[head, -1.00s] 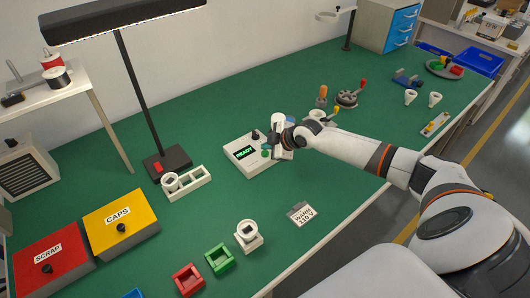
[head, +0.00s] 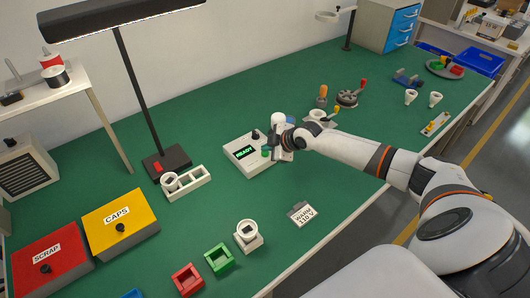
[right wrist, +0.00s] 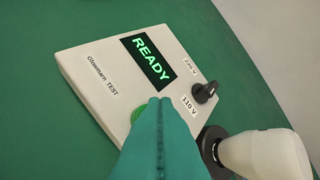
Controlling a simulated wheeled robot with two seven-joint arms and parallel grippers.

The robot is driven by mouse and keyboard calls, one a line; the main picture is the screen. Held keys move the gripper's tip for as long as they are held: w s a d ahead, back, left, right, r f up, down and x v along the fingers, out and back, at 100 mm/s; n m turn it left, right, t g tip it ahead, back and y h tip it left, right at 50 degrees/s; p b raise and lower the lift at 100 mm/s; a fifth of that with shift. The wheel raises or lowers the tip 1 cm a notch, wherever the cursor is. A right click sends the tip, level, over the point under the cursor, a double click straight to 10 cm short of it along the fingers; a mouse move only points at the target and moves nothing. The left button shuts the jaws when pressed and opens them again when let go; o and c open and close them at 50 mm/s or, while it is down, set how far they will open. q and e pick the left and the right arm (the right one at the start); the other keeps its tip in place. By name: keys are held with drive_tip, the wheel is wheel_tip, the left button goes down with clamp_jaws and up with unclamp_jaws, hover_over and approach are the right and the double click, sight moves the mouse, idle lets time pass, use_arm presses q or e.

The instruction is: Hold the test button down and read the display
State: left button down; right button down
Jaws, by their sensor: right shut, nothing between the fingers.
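The white tester (head: 240,158) stands on the green bench, and its display (head: 245,153) reads READY in green. In the right wrist view the display (right wrist: 148,62) also reads READY. The green test button (right wrist: 138,113) is partly hidden behind the fingertips of my right gripper (right wrist: 160,101). That gripper is shut and empty, tips over or at the button; I cannot tell whether they touch it. A black knob (right wrist: 205,92) sits between the labels 220 V and 110 V. A white bulb (right wrist: 265,154) stands at the black socket (right wrist: 212,146). My left gripper is out of view.
A lamp base (head: 167,163) and a white holder (head: 187,184) stand left of the tester. A card (head: 301,214) reading WARM 110 V lies in front. Red SCRAP (head: 50,262) and yellow CAPS (head: 122,224) boxes are at left.

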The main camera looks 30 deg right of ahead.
drive_tip(key=shift+f+b, duration=0.3)
drive_tip(key=shift+f, duration=0.15)
idle(0.5)
idle(1.5)
drive_tip(key=shift+r+p, duration=0.7)
drive_tip(key=shift+r, duration=0.2)
wheel_tip(320, 180, up, 5)
drive_tip(key=p, duration=0.4)
idle(0.3)
